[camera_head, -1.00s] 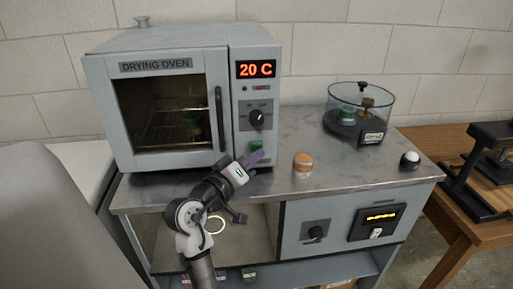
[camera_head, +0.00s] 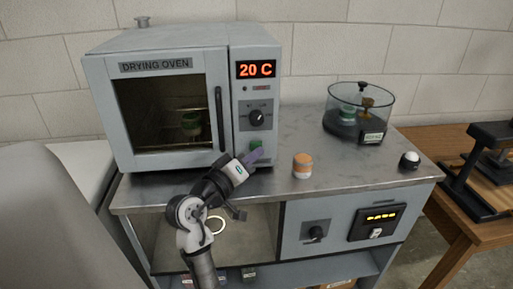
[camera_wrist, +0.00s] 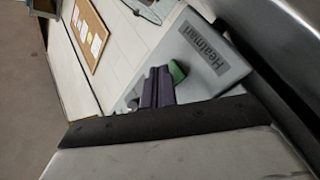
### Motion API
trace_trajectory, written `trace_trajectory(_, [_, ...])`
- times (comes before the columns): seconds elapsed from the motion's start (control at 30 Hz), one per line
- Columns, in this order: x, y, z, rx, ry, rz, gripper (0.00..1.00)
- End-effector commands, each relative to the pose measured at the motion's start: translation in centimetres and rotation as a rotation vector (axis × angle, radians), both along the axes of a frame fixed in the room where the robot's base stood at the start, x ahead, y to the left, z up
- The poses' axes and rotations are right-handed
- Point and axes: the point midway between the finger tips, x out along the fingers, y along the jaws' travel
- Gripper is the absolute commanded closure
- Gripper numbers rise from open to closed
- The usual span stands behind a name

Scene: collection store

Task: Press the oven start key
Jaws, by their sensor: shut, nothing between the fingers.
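The drying oven (camera_head: 152,66) stands at the back left of the steel bench, door shut, its red display (camera_head: 256,69) reading 20 C. The green start key (camera_head: 256,144) is low on the oven's front panel, below the black knob (camera_head: 257,117). My gripper (camera_head: 254,156) is shut and empty, its purple fingers right at the key's lower edge. In the wrist view the fingers (camera_wrist: 158,88) lie beside the green key (camera_wrist: 177,72) and partly cover it. I cannot tell whether they touch it.
An orange-and-white jar (camera_head: 302,165) stands on the bench right of my gripper. A glass desiccator (camera_head: 358,112) and a white-topped button (camera_head: 409,160) are farther right.

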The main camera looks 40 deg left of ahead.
Motion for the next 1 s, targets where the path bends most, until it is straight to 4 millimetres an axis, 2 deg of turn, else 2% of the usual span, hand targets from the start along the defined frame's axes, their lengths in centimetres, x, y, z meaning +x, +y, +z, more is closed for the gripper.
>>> trace_trajectory(1.0, [0.55,0.73,-0.03,0.0,0.0,0.001,1.0])
